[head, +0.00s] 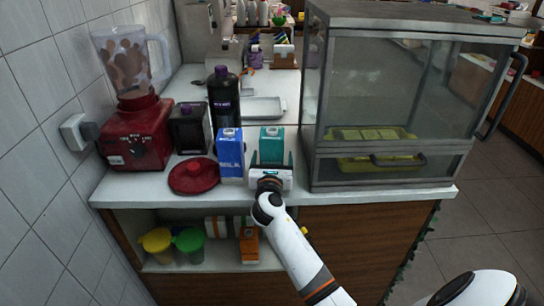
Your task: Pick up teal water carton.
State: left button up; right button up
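The teal water carton (271,146) stands upright on the white counter, just right of a blue carton (230,155). My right gripper (271,162) is at the front of the teal carton, with one finger on each side of it. The fingers stand wide apart, and whether they touch the carton is too small to tell. The gripper's white body hides the carton's lower part. My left gripper is not in view.
A glass display case (400,90) stands close on the right. A dark bottle (224,105), a red round lid (194,176) and a red blender (135,135) stand on the left. A metal tray (263,107) lies behind the cartons. A shelf (200,262) below holds cups.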

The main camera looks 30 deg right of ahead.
jog(key=c, duration=1.3)
